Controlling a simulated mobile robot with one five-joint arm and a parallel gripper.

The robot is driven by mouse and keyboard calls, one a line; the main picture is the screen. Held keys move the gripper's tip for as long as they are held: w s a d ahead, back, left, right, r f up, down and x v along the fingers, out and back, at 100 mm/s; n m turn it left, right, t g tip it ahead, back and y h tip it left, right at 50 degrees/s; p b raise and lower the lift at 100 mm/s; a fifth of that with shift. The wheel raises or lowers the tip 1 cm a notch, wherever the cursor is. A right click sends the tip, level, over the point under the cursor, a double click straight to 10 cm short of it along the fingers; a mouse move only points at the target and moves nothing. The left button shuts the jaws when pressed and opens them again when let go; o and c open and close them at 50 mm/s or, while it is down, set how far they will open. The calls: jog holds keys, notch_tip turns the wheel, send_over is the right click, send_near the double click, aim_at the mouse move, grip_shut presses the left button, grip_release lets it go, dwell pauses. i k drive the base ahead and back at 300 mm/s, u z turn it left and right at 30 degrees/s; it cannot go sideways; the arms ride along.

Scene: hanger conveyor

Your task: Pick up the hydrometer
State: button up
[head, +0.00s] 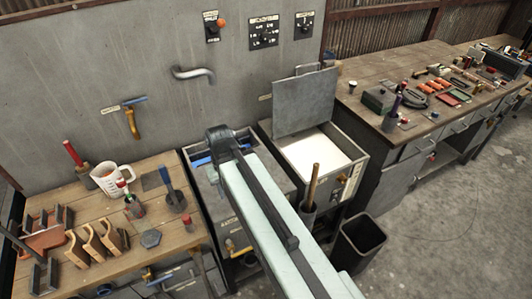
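I cannot single out the hydrometer with certainty at this size. A dark purple upright piece (392,112) stands on the right bench among small items. I cannot tell whether either is the hydrometer. My arm reaches up from the bottom over the middle tanks, ending in view at a dark joint. My gripper does not show, so what it holds is hidden.
The left bench (60,197) also bears wooden clamps, a blue-handled tool (169,183) and small bottles. Beyond my arm is a white-filled tank (347,172) with its lid raised. A black bin (357,242) stands on the floor. Open concrete floor (460,220) lies at right.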

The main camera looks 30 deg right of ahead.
aim_at(121, 182)
jog(key=u, duration=3.6)
jog(key=k, duration=0.55)
jog(key=z, duration=1.15)
jog(key=i, duration=1)
jog(key=z, duration=0.05)
